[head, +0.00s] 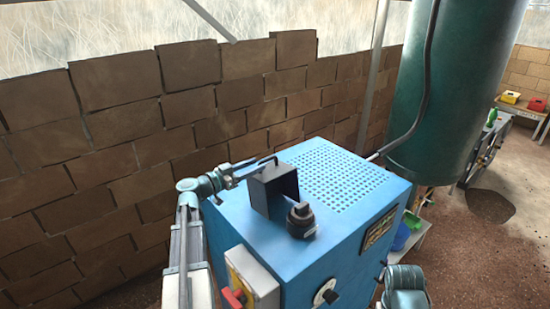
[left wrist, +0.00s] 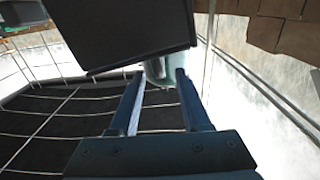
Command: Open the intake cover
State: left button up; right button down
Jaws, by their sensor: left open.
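The intake cover (head: 274,188) is a dark, box-like flap on top of the blue machine (head: 335,215). It stands raised, beside a short black round fitting (head: 301,221), which is uncovered. My left gripper (head: 265,162) reaches in from the left, behind the cover's upper edge, and part of it is hidden by the cover. In the left wrist view my left gripper (left wrist: 159,73) is open with nothing between its fingers. A large dark panel, seemingly the cover (left wrist: 125,35), lies just beyond the fingertips; I cannot tell whether they touch. My right gripper is out of view.
A grey box with a red switch (head: 235,297) is on the machine's front, with a round dial (head: 326,293) to its right. A brick wall (head: 110,140) runs close behind. A large green tank (head: 450,90) stands at the right, with a pipe along it.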

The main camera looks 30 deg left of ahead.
aim_at(273, 158)
pick_arm(q)
jog(key=x, duration=0.9)
grip_shut()
dwell(1.3)
